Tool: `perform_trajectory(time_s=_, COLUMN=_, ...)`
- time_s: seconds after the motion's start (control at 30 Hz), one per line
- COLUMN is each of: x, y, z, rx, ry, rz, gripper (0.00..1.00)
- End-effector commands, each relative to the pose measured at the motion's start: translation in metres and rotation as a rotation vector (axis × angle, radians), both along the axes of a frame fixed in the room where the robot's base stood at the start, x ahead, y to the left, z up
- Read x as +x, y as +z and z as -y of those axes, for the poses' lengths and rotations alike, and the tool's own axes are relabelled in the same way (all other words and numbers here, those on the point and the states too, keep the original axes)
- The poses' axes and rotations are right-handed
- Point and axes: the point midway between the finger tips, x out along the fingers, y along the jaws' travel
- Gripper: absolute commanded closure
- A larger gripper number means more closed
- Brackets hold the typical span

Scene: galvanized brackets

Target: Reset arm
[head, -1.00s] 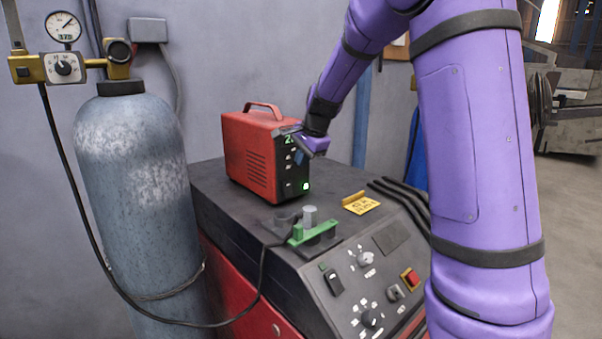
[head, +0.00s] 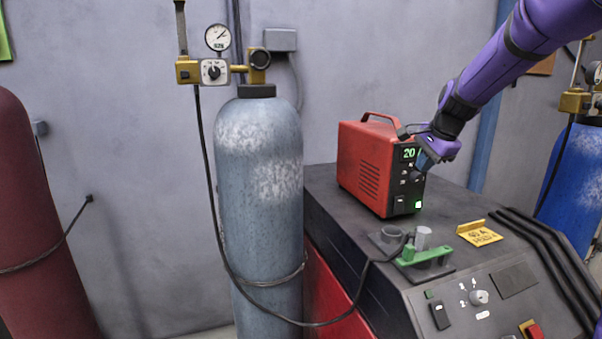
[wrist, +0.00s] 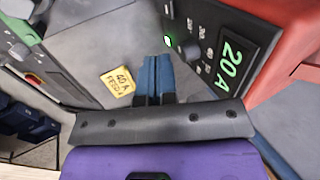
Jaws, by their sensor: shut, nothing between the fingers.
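My gripper (head: 423,163) is close in front of the upper right part of the red power unit's front panel in the head view. In the wrist view its two blue fingers (wrist: 155,77) are together with nothing between them. The red power unit (head: 366,167) stands on the dark machine top (head: 330,188). Its green display reads 20 in the head view and 20 A in the wrist view (wrist: 229,66). A green light glows low on its panel. I cannot tell whether the fingers touch the panel; the gripper hides part of its right edge.
A yellow card (head: 478,234) marked 40 A lies on the machine top. A green clamp holder (head: 424,255) with a cable stands near the front edge. A grey gas cylinder (head: 258,190) with a gauge (head: 218,38) stands left, a dark red cylinder (head: 35,220) farther left, a blue one (head: 577,175) right.

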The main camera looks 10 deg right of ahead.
Motion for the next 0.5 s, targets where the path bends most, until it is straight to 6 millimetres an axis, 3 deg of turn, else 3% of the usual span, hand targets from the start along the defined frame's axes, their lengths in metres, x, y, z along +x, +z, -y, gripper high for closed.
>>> perform_trajectory(time_s=0.17, x=-0.038, y=0.022, z=-0.017, rx=-0.036, ry=0.125, rz=0.021, gripper=1.00)
perform_trajectory(time_s=0.5, x=-0.153, y=0.056, z=-0.061, rx=-0.196, ry=0.518, rz=0.069, gripper=1.00)
